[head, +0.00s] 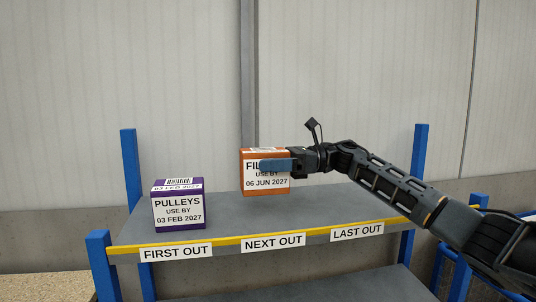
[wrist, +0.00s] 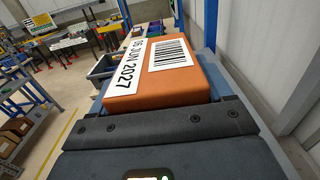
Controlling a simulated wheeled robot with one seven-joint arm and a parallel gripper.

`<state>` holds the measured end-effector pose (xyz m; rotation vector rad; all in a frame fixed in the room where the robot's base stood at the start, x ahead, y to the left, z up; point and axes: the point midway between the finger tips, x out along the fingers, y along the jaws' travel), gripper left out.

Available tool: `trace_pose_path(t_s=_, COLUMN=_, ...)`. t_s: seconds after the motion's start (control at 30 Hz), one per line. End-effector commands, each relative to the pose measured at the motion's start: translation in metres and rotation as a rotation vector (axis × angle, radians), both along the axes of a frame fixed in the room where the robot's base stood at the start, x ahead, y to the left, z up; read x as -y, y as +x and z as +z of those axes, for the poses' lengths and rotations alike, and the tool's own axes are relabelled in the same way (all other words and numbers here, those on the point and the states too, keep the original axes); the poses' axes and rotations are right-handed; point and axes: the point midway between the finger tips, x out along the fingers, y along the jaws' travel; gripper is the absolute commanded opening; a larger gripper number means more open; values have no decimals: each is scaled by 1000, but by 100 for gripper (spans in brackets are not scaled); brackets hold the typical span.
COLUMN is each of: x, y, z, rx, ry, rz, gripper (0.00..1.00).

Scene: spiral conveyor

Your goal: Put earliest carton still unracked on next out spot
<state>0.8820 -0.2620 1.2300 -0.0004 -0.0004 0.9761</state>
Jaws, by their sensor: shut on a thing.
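My gripper (head: 276,165) is shut on an orange carton (head: 262,188), whose label reads "FIL…", partly covered by a finger, and "USE BY 06 JUN 2027". The carton is upright, above and behind the "NEXT OUT" label (head: 273,242); I cannot tell whether it touches the shelf. In the wrist view the orange carton (wrist: 150,95) fills the space beyond the gripper pads (wrist: 165,124). A purple carton (head: 178,211), "PULLEYS, USE BY 03 FEB 2027", stands on the shelf behind the "FIRST OUT" label (head: 176,252).
The grey shelf (head: 330,208) has a yellow front edge and blue posts (head: 131,165). The spot behind the "LAST OUT" label (head: 357,231) is bare. A wall stands behind. In the wrist view, a grey bin (wrist: 103,68) and brown boxes (wrist: 14,132) show to the left.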

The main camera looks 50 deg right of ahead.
Motion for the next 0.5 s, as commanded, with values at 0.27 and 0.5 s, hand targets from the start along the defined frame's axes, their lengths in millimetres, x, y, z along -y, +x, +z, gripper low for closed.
trace_pose_path(t_s=0.27, x=0, y=0, z=-30, rx=-1, ry=2, rz=-1, gripper=38)
trace_pose_path(t_s=0.5, x=0, y=0, z=-47, rx=1, ry=1, rz=0, gripper=38)
